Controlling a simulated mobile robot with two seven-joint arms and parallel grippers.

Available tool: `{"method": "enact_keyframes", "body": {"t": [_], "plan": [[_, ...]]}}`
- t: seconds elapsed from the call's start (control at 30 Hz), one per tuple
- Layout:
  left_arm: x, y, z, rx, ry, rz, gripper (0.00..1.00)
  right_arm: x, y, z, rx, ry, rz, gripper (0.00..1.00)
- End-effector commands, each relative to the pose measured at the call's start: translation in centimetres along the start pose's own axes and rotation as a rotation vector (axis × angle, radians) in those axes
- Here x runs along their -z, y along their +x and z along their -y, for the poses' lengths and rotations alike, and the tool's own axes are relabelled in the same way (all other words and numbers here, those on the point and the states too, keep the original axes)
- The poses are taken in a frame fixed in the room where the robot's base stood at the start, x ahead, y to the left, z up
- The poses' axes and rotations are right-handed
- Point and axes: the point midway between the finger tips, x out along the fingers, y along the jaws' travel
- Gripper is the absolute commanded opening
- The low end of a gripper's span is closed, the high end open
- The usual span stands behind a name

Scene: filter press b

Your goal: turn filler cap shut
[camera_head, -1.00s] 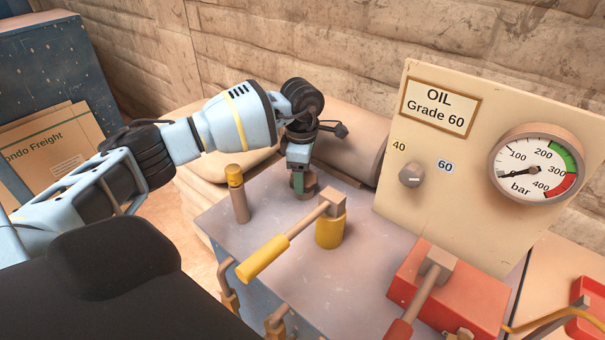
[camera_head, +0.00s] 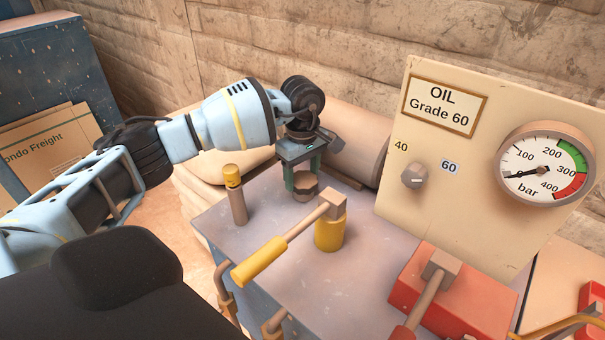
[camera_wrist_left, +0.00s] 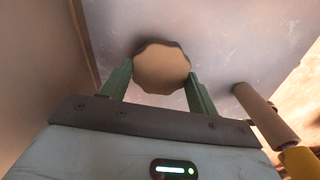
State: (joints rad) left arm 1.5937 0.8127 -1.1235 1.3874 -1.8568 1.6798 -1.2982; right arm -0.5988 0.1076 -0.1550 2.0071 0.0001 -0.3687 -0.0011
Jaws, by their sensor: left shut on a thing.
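The filler cap (camera_head: 305,192) is a brown, lobed knob on the far part of the grey bench top. In the left wrist view the cap (camera_wrist_left: 161,68) shows its round, scalloped face. My left gripper (camera_head: 303,181) points down over it, with green fingers on opposite sides. The fingers (camera_wrist_left: 160,80) also show in the left wrist view, shut on the cap's rim. The cap sits low at the bench surface. The thread below it is hidden. My right gripper is not in view.
A yellow-handled lever (camera_head: 260,262) stands in front of the cap, and a yellow-topped post (camera_head: 237,200) is to its left. The panel (camera_head: 450,150) with gauge (camera_head: 546,168) and selector knob (camera_head: 414,175) rises at the right. A red block (camera_head: 460,300) is below the panel.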

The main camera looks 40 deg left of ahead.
Motion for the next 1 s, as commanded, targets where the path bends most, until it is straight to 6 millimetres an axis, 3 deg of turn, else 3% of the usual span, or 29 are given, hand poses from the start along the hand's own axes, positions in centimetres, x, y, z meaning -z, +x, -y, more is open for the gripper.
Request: {"method": "enact_keyframes", "body": {"t": [0.5, 0.53, 0.7, 1.0], "plan": [[0.00, -0.07, -0.04, -0.002, 0.020, 0.001, 0.37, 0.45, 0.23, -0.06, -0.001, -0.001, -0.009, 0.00], [0.00, -0.08, -0.04, -0.002, 0.020, 0.001, 0.61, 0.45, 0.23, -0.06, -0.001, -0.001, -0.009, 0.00], [0.00, -0.06, -0.03, -0.001, 0.019, 0.000, 0.81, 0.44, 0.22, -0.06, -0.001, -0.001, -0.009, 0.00], [0.00, -0.21, -0.04, -0.001, 0.019, 0.000, 0.81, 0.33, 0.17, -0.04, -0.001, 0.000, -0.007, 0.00]]}}
